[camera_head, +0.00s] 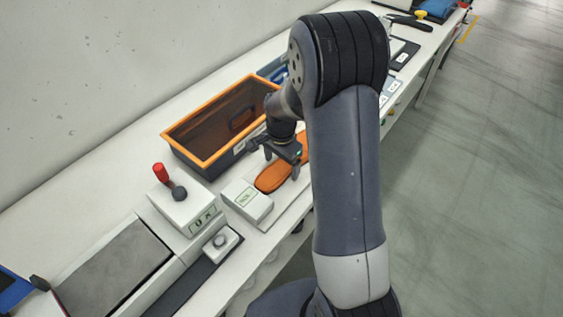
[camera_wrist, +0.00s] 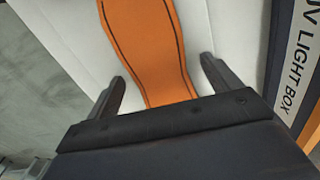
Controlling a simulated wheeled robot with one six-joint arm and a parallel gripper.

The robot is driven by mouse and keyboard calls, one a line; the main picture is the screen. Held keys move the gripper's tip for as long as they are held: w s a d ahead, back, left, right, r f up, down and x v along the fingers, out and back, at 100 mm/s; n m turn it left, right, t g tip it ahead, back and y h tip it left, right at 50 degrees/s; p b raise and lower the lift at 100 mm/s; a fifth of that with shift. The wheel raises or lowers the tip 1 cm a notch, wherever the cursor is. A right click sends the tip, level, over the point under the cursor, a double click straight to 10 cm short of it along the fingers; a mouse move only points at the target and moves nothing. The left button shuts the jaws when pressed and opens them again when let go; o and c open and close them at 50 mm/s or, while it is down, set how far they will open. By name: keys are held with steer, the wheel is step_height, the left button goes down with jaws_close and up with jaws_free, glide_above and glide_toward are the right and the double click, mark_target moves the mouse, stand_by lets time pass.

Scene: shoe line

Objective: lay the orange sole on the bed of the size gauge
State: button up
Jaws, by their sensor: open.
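In the wrist view the sole (camera_wrist: 150,45) runs between the two open fingers (camera_wrist: 163,85), with white surface showing on both sides. The gripper is empty. I cannot tell whether the fingertips touch the bed.
A dark box with an orange rim (camera_head: 187,151) stands behind the gripper. A "UV LIGHT BOX" label (camera_wrist: 300,65) shows at the right in the wrist view. A white device with a red-knobbed lever (camera_head: 160,172) stands left of the display unit. The floor (camera_head: 470,180) at right is clear.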

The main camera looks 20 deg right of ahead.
step_height(320, 180, up, 11)
steer(key=b, duration=0.1)
stand_by(0.6)
steer(key=shift+f, duration=0.15)
step_height(320, 180, down, 11)
steer(key=shift+r+p, duration=0.1)
steer(key=shift+p, duration=0.45)
step_height(320, 180, up, 3)
steer(key=shift+f+p, duration=0.15)
steer(key=shift+p, duration=0.85)
steer(key=shift+r+p, duration=0.7)
steer(key=shift+r, duration=0.45)
steer(key=shift+f, duration=0.1)
